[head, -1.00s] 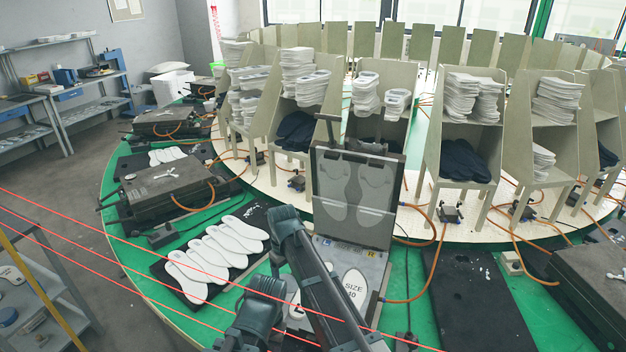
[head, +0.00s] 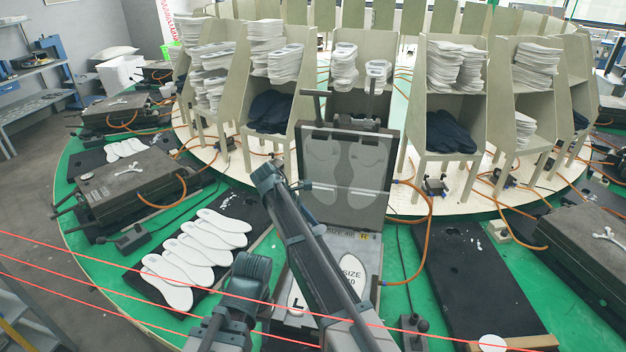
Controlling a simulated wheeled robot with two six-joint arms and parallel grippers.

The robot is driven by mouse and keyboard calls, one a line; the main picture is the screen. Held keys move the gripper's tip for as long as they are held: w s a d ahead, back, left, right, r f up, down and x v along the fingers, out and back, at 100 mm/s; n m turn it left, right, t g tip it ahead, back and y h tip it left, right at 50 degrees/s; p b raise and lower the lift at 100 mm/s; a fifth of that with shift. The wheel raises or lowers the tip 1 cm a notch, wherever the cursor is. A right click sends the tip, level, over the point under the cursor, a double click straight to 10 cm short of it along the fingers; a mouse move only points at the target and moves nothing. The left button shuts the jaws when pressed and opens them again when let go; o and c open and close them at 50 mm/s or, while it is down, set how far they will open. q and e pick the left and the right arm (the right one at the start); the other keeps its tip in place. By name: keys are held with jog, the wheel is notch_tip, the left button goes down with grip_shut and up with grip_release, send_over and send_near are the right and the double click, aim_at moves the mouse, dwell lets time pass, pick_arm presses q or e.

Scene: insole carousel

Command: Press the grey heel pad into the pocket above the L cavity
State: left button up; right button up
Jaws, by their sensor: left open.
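The open mould (head: 373,262) stands at the middle, its lid (head: 345,180) tilted up with two foot shapes. The L cavity (head: 298,299) is partly covered by my left arm, and the R side shows a "SIZE 40" insole shape (head: 352,268). The pocket above the L cavity is hidden behind that arm. A pale round disc (head: 490,343) shows at the bottom edge; I cannot tell whether it is the grey heel pad. My left gripper (head: 372,342) is open at the bottom edge, left of the disc, its fingertips barely showing. My right gripper is out of view.
White insoles (head: 195,250) lie on a black mat left of the mould. A bare black plate (head: 465,290) lies to its right. An orange hose (head: 430,215) loops beside the lid. Chair-like racks (head: 450,130) with insole stacks stand behind. Red lines cross the lower left.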

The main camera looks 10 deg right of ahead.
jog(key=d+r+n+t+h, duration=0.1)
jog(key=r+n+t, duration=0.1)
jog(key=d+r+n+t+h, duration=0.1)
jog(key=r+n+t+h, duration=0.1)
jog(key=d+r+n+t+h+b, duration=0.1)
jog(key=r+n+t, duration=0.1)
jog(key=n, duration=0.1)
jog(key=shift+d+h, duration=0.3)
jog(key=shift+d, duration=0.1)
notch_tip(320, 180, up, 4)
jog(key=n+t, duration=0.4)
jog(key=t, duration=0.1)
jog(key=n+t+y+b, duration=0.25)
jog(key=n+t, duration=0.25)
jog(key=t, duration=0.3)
send_near(322, 150)
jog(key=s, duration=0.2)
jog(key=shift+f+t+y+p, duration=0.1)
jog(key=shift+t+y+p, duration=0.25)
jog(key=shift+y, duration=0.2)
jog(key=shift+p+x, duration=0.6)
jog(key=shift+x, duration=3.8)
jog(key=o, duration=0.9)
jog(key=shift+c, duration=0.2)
